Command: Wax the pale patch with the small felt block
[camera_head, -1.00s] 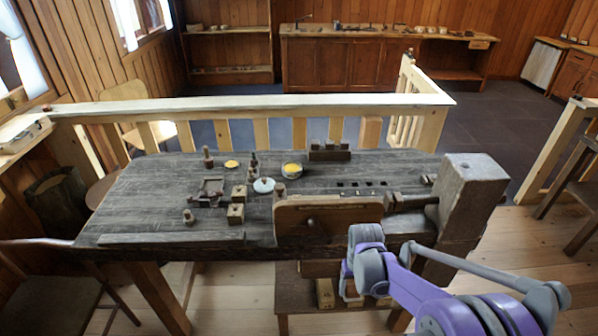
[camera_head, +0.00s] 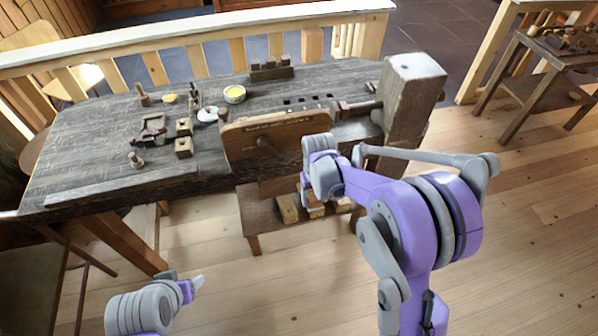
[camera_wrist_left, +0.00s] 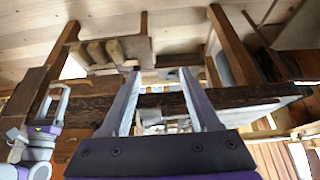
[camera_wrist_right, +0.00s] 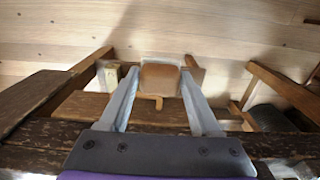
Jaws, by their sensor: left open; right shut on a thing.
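My right gripper (camera_wrist_right: 160,70) is shut on a small block (camera_wrist_right: 161,79) with a brown face and paler edges. In the head view my right wrist is in front of the right end of the clamped board and covers the block. My left gripper (camera_wrist_left: 158,73) is open and empty. In the head view it is low at the left (camera_head: 190,287), in front of the bench and apart from it. A brown board (camera_head: 250,142) stands in the bench's front vise. I cannot make out a pale patch on it. An open tin with yellow contents (camera_head: 234,94) stands on the bench top.
A low shelf (camera_head: 250,213) with wooden blocks is below. The floor in front is free.

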